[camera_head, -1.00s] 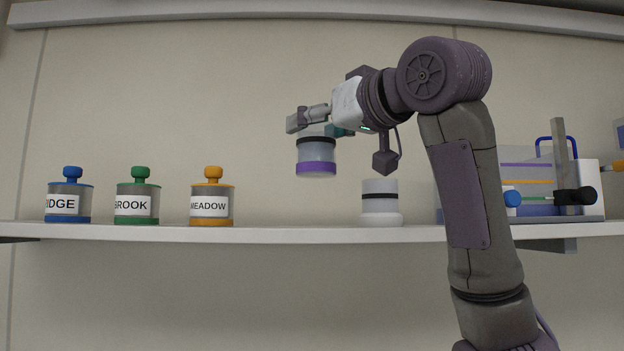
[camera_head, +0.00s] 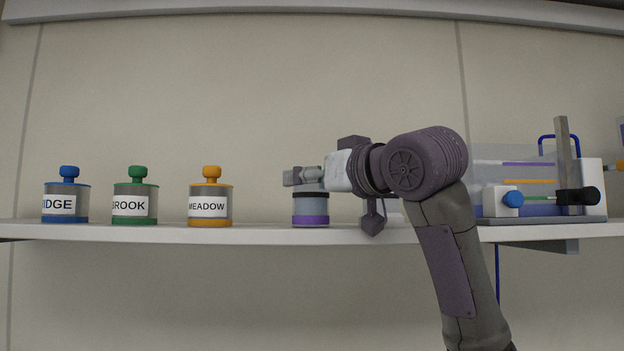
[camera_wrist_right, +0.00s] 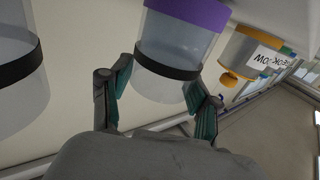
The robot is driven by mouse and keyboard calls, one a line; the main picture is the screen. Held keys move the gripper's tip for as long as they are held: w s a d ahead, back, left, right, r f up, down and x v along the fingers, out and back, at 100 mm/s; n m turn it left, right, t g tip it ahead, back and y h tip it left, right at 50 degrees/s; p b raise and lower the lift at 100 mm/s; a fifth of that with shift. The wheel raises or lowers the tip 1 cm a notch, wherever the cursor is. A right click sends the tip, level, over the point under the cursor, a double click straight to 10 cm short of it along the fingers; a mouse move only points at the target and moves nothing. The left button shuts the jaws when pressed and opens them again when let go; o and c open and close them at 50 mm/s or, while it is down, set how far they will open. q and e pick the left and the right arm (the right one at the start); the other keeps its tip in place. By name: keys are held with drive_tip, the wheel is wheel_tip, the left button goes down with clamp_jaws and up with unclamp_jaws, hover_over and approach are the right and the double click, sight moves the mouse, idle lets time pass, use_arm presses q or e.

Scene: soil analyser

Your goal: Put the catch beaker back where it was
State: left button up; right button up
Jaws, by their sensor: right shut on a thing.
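The beaker (camera_head: 310,208), clear grey with a purple base band and a black ring near the top, stands upright at shelf height, its base at the shelf surface. I take it for the catch beaker. My right gripper (camera_head: 301,177) is shut on its upper part. In the right wrist view the beaker (camera_wrist_right: 180,42) sits between the teal finger pads of the gripper (camera_wrist_right: 158,85), purple base toward the top of the picture. Whether its base bears fully on the shelf is hard to tell. My left gripper is not in view.
A second clear vessel (camera_wrist_right: 18,65) with a black ring stands close by, mostly hidden behind my wrist in the head view. Jars labelled MEADOW (camera_head: 209,206), BROOK (camera_head: 134,207) and a partly read "IDGE" (camera_head: 65,208) stand left on the shelf (camera_head: 260,233). The analyser (camera_head: 535,190) is at right.

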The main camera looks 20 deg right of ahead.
drive_tip(key=o, duration=0.8)
drive_tip(key=shift+f, duration=0.15)
drive_tip(key=shift+o, duration=0.9)
drive_tip(key=shift+w, duration=0.1)
drive_tip(key=shift+r, duration=0.25)
drive_tip(key=b+v, duration=0.3)
drive_tip(key=v, duration=0.9)
drive_tip(key=shift+b, duration=0.3)
drive_tip(key=shift+f, duration=0.1)
